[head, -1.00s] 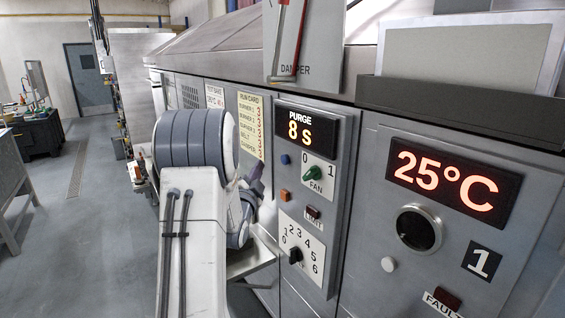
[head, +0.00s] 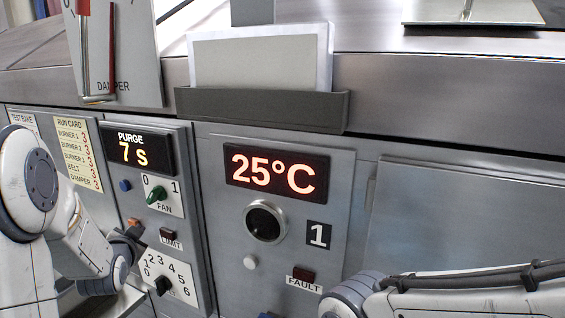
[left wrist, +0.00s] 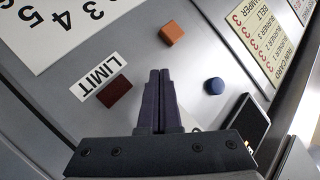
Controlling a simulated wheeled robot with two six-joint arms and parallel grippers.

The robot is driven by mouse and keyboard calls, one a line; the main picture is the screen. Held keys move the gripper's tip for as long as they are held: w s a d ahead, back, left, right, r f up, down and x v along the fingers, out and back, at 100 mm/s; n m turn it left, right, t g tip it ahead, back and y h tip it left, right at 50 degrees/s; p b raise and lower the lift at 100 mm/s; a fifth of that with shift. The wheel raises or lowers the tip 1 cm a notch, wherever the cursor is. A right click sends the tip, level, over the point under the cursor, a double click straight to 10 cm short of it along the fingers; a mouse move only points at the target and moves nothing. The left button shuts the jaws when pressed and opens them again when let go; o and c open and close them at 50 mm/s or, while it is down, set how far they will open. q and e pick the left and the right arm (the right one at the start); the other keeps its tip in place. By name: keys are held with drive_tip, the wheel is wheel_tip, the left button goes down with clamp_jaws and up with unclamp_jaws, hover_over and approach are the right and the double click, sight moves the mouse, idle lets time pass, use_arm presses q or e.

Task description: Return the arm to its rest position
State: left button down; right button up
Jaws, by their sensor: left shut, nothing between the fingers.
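My left arm comes in from the left edge of the head view. Its gripper (head: 133,234) is in front of the control panel, below the green fan knob (head: 156,194) and near the LIMIT lamp. In the left wrist view the two dark fingers (left wrist: 160,76) are together with nothing between them. They point at the panel beside the dark red LIMIT lamp (left wrist: 114,91), the orange button (left wrist: 172,33) and the blue button (left wrist: 214,86). Whether they touch the panel cannot be told. Links of my right arm show at the lower right, but its gripper is out of view.
The purge display (head: 139,150) reads 7 s and the temperature display (head: 277,173) reads 25°C. A numbered selector knob (head: 163,286) is below the left gripper. A damper lever plate (head: 135,60) and a grey tray (head: 262,108) jut out above.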

use_arm(q)
drive_tip(key=s+d+f+n+g+h, duration=0.2)
drive_tip(key=s+d+f+g, duration=0.3)
drive_tip(key=s+d, duration=0.45)
drive_tip(key=s+d+f+n+g+h, duration=0.2)
drive_tip(key=s+d+f+g, duration=0.4)
drive_tip(key=s+d, duration=0.35)
drive_tip(key=s+d+r+m+g+h+b, duration=0.1)
drive_tip(key=s+d+m, duration=0.5)
drive_tip(key=s+d, duration=0.8)
drive_tip(key=shift+s+r+m+g+b, duration=0.4)
drive_tip(key=shift+s+r+g+b, duration=0.4)
drive_tip(key=shift+g+b, duration=0.25)
